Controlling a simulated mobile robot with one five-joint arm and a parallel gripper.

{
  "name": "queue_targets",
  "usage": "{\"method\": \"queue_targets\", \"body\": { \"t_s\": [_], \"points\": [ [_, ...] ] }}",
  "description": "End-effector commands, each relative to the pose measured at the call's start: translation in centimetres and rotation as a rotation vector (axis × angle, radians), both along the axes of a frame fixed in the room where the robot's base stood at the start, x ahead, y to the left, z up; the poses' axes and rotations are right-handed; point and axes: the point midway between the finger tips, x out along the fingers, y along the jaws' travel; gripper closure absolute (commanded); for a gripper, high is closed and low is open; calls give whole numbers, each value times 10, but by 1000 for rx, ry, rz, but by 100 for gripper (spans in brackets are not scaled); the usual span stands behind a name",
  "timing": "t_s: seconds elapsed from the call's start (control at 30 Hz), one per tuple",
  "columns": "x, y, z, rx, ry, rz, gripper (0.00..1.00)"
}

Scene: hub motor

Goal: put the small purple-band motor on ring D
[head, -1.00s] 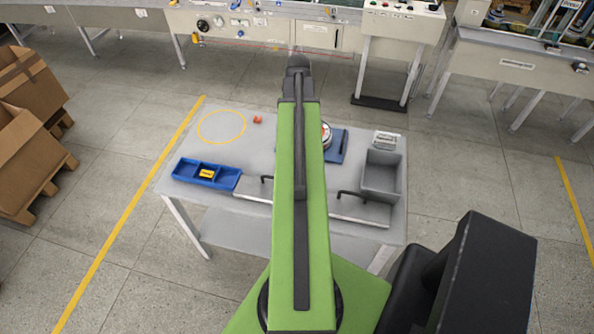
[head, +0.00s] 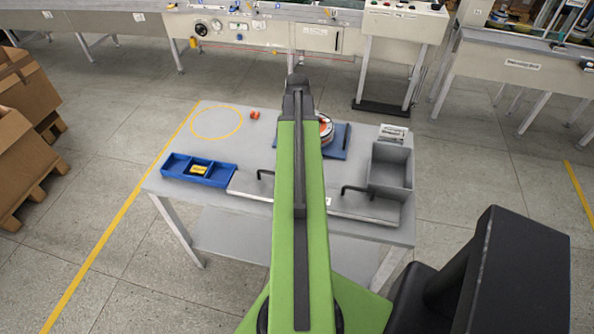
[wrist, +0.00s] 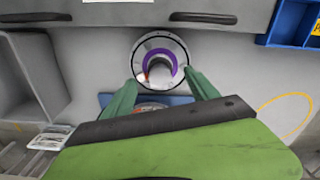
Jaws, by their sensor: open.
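The small purple-band motor (wrist: 159,62), a round silver-rimmed disc with a purple arc and a dark hub, sits upright on the grey table in the wrist view. My arm hides it in the head view. My gripper (wrist: 160,82) is open, with its green fingers on either side of the motor's near edge; I cannot tell whether they touch it. A yellow ring (head: 216,122) is marked on the table's far left and shows partly in the wrist view (wrist: 285,112). No letter is readable on it.
A blue pad (head: 337,140) carries another round part (head: 326,129). A small orange object (head: 255,115) lies beside the yellow ring.

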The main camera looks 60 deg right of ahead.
Motion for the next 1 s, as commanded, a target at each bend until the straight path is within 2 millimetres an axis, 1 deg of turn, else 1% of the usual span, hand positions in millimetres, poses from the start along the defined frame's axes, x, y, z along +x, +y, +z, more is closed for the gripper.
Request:
{"method": "queue_targets", "body": {
  "t_s": [0.03,0.2,0.27,0.47,0.57,1.0],
  "points": [
    [0,0,-15,0,0,0,32],
    [-1,-1,-44,0,0,0,32],
    [-1,-1,-47,0,0,0,32],
    [-1,-1,-43,0,0,1,32],
    [-1,-1,-43,0,0,1,42],
    [-1,-1,-43,-1,1,1,100]
  ]
}}
